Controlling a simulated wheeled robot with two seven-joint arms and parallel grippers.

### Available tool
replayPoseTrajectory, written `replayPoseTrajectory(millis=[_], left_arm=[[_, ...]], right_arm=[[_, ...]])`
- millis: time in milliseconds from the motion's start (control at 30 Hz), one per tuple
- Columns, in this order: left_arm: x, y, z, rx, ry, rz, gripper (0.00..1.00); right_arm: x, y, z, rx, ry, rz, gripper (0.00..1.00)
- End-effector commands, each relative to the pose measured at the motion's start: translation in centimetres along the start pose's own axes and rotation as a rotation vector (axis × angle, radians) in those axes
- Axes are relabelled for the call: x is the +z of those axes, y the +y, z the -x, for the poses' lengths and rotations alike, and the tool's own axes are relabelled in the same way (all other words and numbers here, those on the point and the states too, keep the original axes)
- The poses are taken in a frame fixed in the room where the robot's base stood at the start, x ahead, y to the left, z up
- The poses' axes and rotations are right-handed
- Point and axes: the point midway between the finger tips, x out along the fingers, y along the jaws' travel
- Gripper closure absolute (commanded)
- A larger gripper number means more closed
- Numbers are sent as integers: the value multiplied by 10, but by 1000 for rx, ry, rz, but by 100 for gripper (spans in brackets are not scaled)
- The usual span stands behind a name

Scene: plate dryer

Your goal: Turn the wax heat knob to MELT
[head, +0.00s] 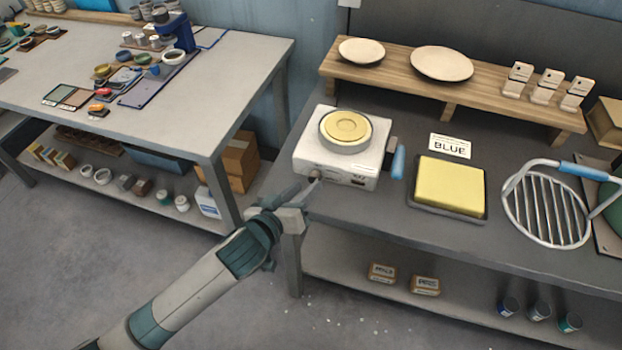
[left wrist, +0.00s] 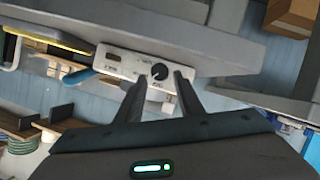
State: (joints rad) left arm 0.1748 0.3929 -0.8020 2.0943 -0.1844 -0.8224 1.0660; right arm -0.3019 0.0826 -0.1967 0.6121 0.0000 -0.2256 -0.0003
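The wax heater is a white box (head: 335,160) with a round yellow wax pan (head: 346,128) on top, at the left end of the right-hand bench. Its front panel (left wrist: 122,64) faces my left wrist camera and carries a dark round knob (left wrist: 160,72) with a pale pointer mark. The panel lettering is too small to read, so I cannot tell the setting. My left gripper (head: 312,186) is at the panel front. In the left wrist view its two fingers (left wrist: 161,82) are apart, one on each side of the knob, with gaps visible. My right gripper is not in view.
A blue handle (head: 398,162) sticks out at the heater's right side. A wooden shelf (head: 440,95) stands behind. A gap separates the left table (head: 235,70).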

Motion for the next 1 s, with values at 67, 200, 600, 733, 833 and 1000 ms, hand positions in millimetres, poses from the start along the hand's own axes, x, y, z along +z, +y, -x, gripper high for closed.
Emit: replayPoseTrajectory(millis=[67, 200, 600, 733, 833, 1000], left_arm=[[-2, 0, -12, -1, 0, -1, 66], [-1, 0, -29, 0, -1, 0, 66], [0, 0, -43, 0, 0, 0, 66], [0, 0, -43, 0, -1, 0, 66], [0, 0, -43, 0, -1, 0, 88], [0, 0, -42, -1, -1, 0, 96]], right_arm=[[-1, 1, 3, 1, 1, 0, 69], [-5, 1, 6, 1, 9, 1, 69], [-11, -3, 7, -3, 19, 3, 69], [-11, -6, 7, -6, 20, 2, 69], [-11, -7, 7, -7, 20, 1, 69], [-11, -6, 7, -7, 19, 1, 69]])
